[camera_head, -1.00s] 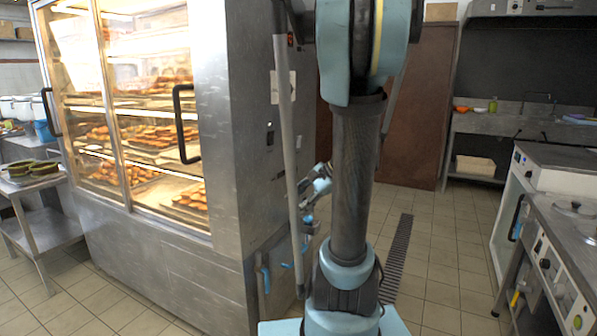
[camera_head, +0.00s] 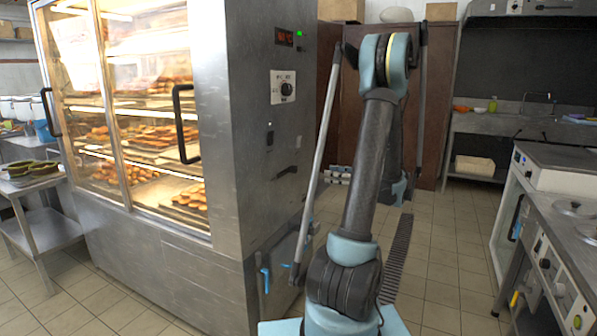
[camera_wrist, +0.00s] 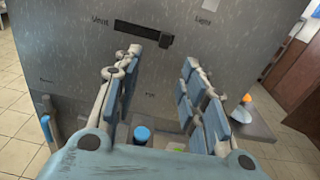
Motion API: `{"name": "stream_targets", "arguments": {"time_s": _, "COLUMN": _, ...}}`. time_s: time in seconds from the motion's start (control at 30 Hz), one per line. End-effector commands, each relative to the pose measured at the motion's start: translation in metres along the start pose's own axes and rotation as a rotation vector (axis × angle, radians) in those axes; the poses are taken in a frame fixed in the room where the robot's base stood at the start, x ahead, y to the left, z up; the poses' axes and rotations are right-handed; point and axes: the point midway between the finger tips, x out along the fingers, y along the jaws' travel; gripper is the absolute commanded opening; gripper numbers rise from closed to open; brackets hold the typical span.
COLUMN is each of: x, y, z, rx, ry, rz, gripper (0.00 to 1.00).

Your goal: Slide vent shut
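The vent (camera_wrist: 140,31) is a dark horizontal slot in the grey metal side of the display cabinet in the wrist view. A dark knob (camera_wrist: 165,41) sits at its right end. In the head view the vent (camera_head: 287,172) shows as a small dark bar on the cabinet's side, below the dial. My gripper (camera_wrist: 162,60) is open and empty, its two blue-padded fingers spread and pointing at the panel just below the slot. The fingers appear apart from the knob. In the head view my gripper (camera_head: 338,174) is partly hidden behind my arm.
The cabinet (camera_head: 215,120) has a dial (camera_head: 286,88) above the vent and blue-handled valves (camera_head: 265,280) low on its side. A counter with pots (camera_head: 575,208) stands at right. A drain grate (camera_head: 398,255) runs along the tiled floor.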

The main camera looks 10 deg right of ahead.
Motion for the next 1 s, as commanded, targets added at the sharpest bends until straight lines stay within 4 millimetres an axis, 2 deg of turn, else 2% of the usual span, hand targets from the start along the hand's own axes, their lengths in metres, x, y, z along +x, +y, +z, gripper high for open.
{"name": "stream_targets", "arguments": {"time_s": 0.17, "x": -0.008, "y": -0.009, "z": -0.002, "rx": 0.036, "ry": -0.038, "rz": -0.011, "gripper": 0.38}}
{"name": "stream_targets", "arguments": {"time_s": 0.37, "x": 0.006, "y": -0.009, "z": -0.001, "rx": 0.039, "ry": -0.042, "rz": -0.009, "gripper": 0.38}}
{"name": "stream_targets", "arguments": {"time_s": 1.0, "x": 0.105, "y": -0.009, "z": 0.003, "rx": 0.038, "ry": -0.041, "rz": -0.008, "gripper": 0.38}}
